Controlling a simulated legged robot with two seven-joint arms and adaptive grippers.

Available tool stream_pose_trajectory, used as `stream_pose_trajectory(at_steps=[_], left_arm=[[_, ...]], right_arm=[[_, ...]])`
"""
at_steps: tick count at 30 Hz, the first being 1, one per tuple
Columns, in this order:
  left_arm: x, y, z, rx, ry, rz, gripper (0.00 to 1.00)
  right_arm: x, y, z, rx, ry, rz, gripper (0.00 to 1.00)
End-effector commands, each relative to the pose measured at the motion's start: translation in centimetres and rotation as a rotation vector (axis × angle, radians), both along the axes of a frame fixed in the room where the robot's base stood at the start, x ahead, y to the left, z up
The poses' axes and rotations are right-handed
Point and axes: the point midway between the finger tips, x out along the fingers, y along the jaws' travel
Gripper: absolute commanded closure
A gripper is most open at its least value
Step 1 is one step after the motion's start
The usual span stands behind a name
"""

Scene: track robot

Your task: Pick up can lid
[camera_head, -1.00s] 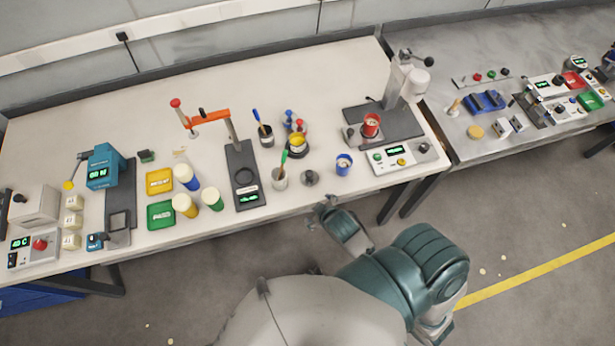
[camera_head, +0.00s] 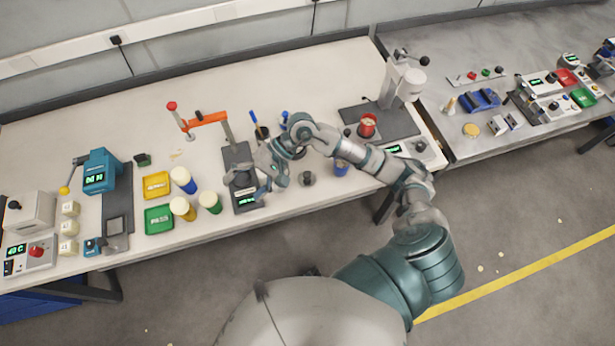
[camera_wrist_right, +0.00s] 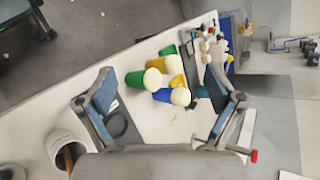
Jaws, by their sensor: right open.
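A small dark grey round piece with a raised knob (camera_head: 307,178) stands near the table's front edge; it may be the can lid, but I cannot tell for sure. My right gripper (camera_head: 247,186) is open over the black press base (camera_head: 250,205), left of that piece. In the right wrist view the gripper (camera_wrist_right: 160,92) has its two fingers wide apart with nothing between them at close range. Beyond them lie the cream-topped green can (camera_wrist_right: 136,80), yellow can (camera_wrist_right: 153,79) and blue can (camera_wrist_right: 177,96). My left gripper is not in view.
A blue can (camera_head: 341,168) and a red can (camera_head: 368,126) stand to the right, the red one at a lever machine (camera_head: 402,85).

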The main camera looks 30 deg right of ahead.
Motion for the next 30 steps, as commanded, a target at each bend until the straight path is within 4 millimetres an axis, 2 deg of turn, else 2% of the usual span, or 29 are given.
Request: stream_pose_trajectory(at_steps=[1, 3, 6, 9, 10, 13, 16, 24, 30], left_arm=[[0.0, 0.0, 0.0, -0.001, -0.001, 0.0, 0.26], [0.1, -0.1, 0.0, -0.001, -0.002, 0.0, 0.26], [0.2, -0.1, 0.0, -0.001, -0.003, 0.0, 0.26], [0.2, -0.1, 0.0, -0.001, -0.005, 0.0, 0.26], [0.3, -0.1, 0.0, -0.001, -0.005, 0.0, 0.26], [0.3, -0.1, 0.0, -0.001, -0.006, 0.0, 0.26], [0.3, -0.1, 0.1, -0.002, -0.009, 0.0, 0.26], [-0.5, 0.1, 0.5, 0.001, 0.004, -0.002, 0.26], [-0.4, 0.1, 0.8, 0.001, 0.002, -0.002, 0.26]], right_arm=[[1.1, -3.1, -1.6, -0.19, -0.115, 0.072, 0.07], [2.4, -7.9, -3.1, -0.438, -0.227, 0.177, 0.07], [3.8, -14.4, -3.4, -0.717, -0.299, 0.295, 0.07], [4.3, -18.8, -2.8, -0.894, -0.309, 0.373, 0.07], [4.4, -19.7, -2.6, -0.928, -0.308, 0.388, 0.07], [4.5, -21.3, -2.6, -0.989, -0.299, 0.418, 0.07], [4.4, -21.5, -3.9, -0.997, -0.294, 0.426, 0.07], [4.2, -21.3, -10.3, -0.992, -0.293, 0.425, 0.07], [4.3, -21.2, -13.6, -0.991, -0.297, 0.422, 0.07]])
